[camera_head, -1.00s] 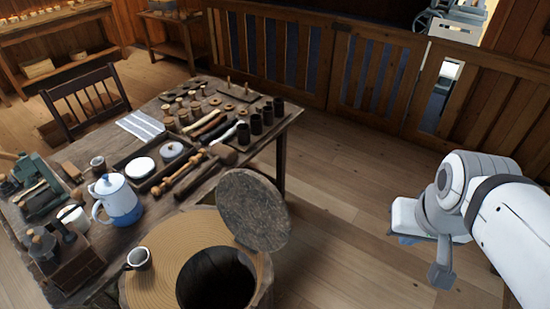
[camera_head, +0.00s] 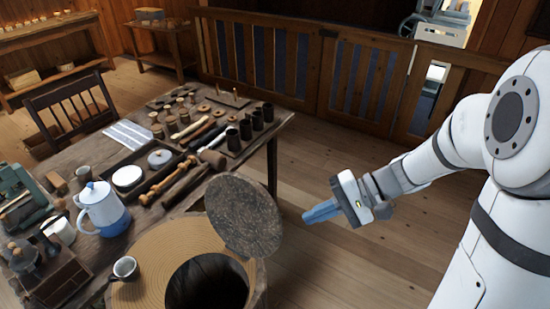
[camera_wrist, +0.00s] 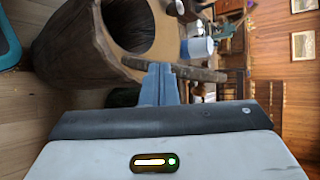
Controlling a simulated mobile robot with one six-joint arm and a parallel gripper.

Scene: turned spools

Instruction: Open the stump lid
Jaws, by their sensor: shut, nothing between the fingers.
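The stump (camera_head: 150,257) stands at the bottom of the head view, with a dark round opening (camera_head: 207,287) in its top. Its round grey lid (camera_head: 243,216) stands tilted up at the opening's right far edge, so the hollow is uncovered. My gripper (camera_head: 306,217) is shut and empty, to the right of the lid and apart from it. In the wrist view the stump (camera_wrist: 75,45) shows sideways at the upper left. The lid (camera_wrist: 175,69) appears nearly edge-on just beyond my shut fingers (camera_wrist: 158,68). What is inside the hollow is too dark to tell.
The floor (camera_head: 365,270) right of the stump is clear. A wooden fence (camera_head: 290,65) runs along the back.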

